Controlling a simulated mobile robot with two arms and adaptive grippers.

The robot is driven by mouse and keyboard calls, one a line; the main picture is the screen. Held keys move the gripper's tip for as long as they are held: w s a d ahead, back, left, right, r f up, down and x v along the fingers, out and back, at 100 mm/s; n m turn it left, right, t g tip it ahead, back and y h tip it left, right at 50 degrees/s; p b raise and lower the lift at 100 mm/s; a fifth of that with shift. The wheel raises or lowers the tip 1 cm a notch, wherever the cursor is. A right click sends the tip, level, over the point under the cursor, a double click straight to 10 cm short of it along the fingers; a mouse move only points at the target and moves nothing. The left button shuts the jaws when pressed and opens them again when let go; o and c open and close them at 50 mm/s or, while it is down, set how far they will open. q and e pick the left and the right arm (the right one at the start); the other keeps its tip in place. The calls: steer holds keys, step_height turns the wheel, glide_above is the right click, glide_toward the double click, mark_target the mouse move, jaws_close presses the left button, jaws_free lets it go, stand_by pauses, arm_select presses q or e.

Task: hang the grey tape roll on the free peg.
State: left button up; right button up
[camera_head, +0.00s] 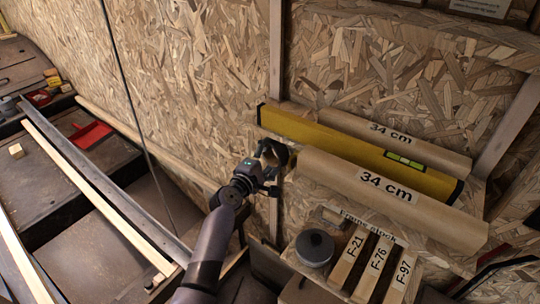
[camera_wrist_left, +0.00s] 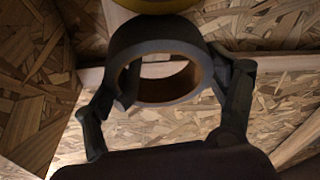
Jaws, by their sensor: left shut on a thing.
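My left gripper (camera_head: 270,166) is shut on the grey tape roll, in front of the upright wooden post and left of the wrapped rolls. In the left wrist view the grey tape roll (camera_wrist_left: 155,38) sits between the two fingers (camera_wrist_left: 178,75), its brown core and open hole showing. Chipboard and a pale wooden strip show through and behind the hole. In the head view the roll (camera_head: 279,151) is small and dark, partly mixed with the fingers. I cannot make out a free peg in either view. My right gripper is not in view.
A yellow spirit level (camera_head: 330,142) lies between two brown rolls (camera_head: 370,205) marked 34 cm. A red dustpan-like thing (camera_head: 91,135) lies at left. Open chipboard wall (camera_head: 190,90) fills the upper middle.

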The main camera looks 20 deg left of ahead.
arm_select(q)
steer(key=o, duration=1.2)
steer(key=v, duration=1.2)
steer(key=s+d+f+m+g+y, duration=0.1)
steer(key=s+f+m+g, duration=0.3)
steer(key=f, duration=0.8)
steer(key=s+d+f+m+g, duration=0.15)
steer(key=s+f, duration=0.45)
steer(key=f, duration=0.6)
steer(key=s+f+m+g+y, duration=0.1)
steer(key=s+f+m+g, duration=0.3)
steer(key=f, duration=0.8)
steer(key=s+a+f+m+g, duration=0.1)
steer(key=s+f, duration=0.5)
steer(key=s, duration=0.6)
steer(key=s+a+f+m+g+y, duration=0.1)
steer(key=s+f+m+g, duration=0.2)
steer(key=s, duration=0.9)
steer(key=s+a+f+m+g, duration=0.2)
steer(key=s+f+m, duration=0.4)
steer(key=s+f, duration=0.3)
steer(key=shift+s+a+f+m+y, duration=0.1)
steer(key=shift+s+m+y, duration=0.1)
steer(key=shift+s, duration=0.65)
steer(key=shift+s+f+m+y, duration=0.1)
steer(key=shift+s+m+y, duration=0.1)
steer(key=shift+s, duration=0.6)
